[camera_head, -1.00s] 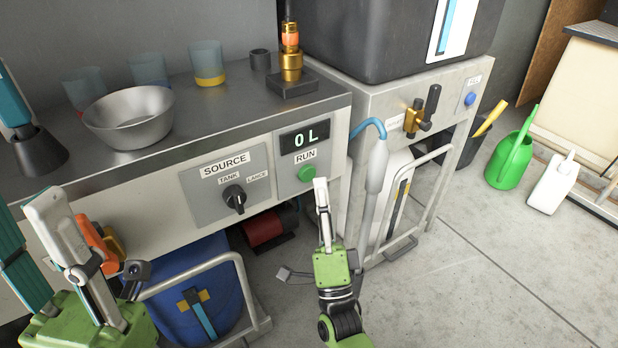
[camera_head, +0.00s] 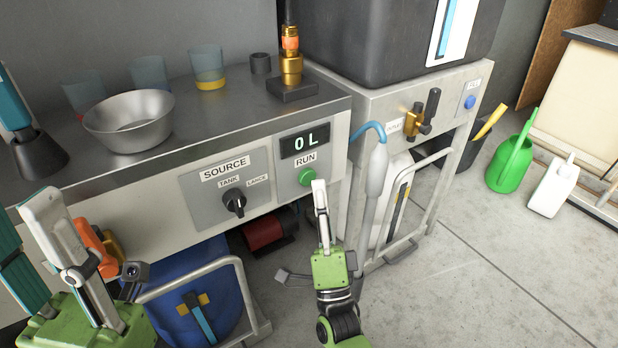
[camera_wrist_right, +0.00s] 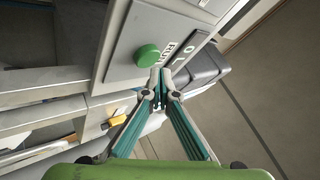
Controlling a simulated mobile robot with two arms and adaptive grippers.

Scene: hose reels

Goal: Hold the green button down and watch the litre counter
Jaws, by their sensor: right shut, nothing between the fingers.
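The green button (camera_head: 307,177) sits under the RUN label on the bench's front panel. It also shows in the right wrist view (camera_wrist_right: 147,56), close beyond my fingertips and a little left of them. The litre counter (camera_head: 305,141) above it reads 0 L. My right gripper (camera_head: 319,184) is shut and empty, its tips just below and right of the button; I cannot tell whether they touch it. In the right wrist view the fingertips (camera_wrist_right: 160,72) are together. My left gripper (camera_head: 50,215) is at the lower left, partly cut off; its jaw state is unclear.
The SOURCE selector knob (camera_head: 234,203) is left of the button. A metal bowl (camera_head: 130,121) and several cups stand on the bench. A blue drum (camera_head: 190,290) sits below. A hose nozzle (camera_head: 377,165) hangs to the right. A green watering can (camera_head: 508,165) stands on open floor.

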